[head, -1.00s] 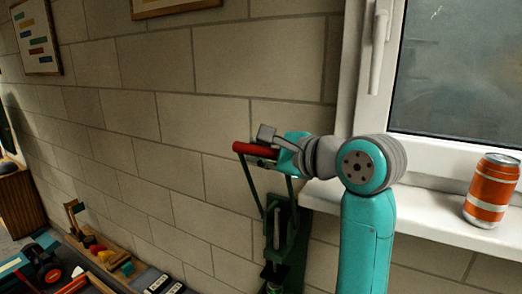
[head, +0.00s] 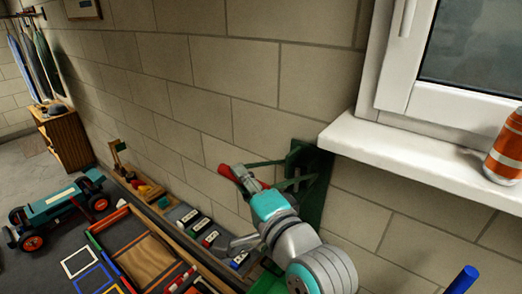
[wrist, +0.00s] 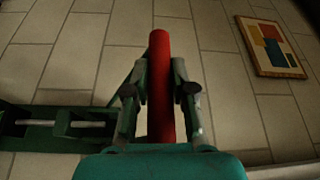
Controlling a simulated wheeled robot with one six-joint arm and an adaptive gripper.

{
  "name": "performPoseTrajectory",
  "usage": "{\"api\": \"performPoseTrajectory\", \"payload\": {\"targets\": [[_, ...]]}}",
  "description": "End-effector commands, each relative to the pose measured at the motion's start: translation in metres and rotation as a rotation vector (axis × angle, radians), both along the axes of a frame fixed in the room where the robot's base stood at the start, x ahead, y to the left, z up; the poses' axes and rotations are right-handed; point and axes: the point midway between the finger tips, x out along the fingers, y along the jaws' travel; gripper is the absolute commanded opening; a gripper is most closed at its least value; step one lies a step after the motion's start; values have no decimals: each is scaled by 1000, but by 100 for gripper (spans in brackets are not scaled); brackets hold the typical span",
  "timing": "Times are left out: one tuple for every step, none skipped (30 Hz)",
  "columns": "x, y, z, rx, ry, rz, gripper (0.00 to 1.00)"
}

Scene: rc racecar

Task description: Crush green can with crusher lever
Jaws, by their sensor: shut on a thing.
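The crusher (head: 314,200) is a dark green frame on the block wall, below and left of the window sill. Its lever has a red handle (head: 227,172), angled outward and lowered from the frame's top. My gripper (head: 246,178) is shut on the red handle. In the wrist view the handle (wrist: 160,50) runs between the two fingers of my gripper (wrist: 159,92), and part of the crusher frame (wrist: 60,128) shows at left. I cannot make out the green can; my arm covers the lower part of the crusher.
An orange can (head: 506,150) stands on the white window sill (head: 400,150) at right. A blue post (head: 463,279) rises at the lower right.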

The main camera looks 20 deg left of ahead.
Motion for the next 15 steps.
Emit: {"api": "performPoseTrajectory", "payload": {"targets": [[-5, 4, -17, -18, -23, 5, 0], [-7, 6, -23, -27, -44, 6, 0], [-9, 7, -32, -37, -73, 5, 0], [-11, 8, -37, -45, -95, 4, 0], [-12, 8, -44, -53, -114, 4, 0], [-14, 9, -51, -61, -139, 4, 0], [-15, 10, -56, -68, -157, 4, 0], [-16, 10, -61, -75, -175, 4, 0], [-18, 11, -68, -83, -197, 5, 0], [-18, 11, -72, -89, -214, 4, 0], [-19, 11, -77, -95, -229, 5, 0], [-20, 12, -83, -103, -250, 5, 0], [-20, 12, -87, -107, -265, 5, 0], [-21, 12, -92, -114, -279, 5, 0], [-21, 12, -98, -120, -298, 5, 0]]}}
